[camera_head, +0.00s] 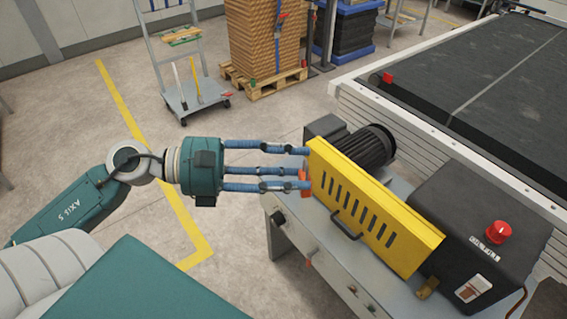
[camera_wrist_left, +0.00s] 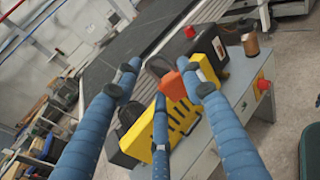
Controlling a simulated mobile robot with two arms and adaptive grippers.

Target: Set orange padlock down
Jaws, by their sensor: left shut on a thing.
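My left gripper (camera_head: 304,168) has three blue fingers and is shut on the orange padlock (camera_head: 305,183), which shows as a small orange patch between the fingertips. The padlock also shows in the left wrist view (camera_wrist_left: 173,85), with its dark shackle beside the fingertips; part of its body is hidden by the fingers. The gripper reaches in from the left, at the left end of the yellow slotted guard (camera_head: 365,205). I cannot tell whether the padlock touches the guard. My right gripper is in neither view.
The guard stands on a grey bench (camera_head: 330,262) beside a dark motor (camera_head: 368,148). A black control box (camera_head: 480,235) with a red knob (camera_head: 498,232) stands to the right. A long conveyor (camera_head: 470,80) lies behind. Open floor (camera_head: 245,235) lies left of the bench.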

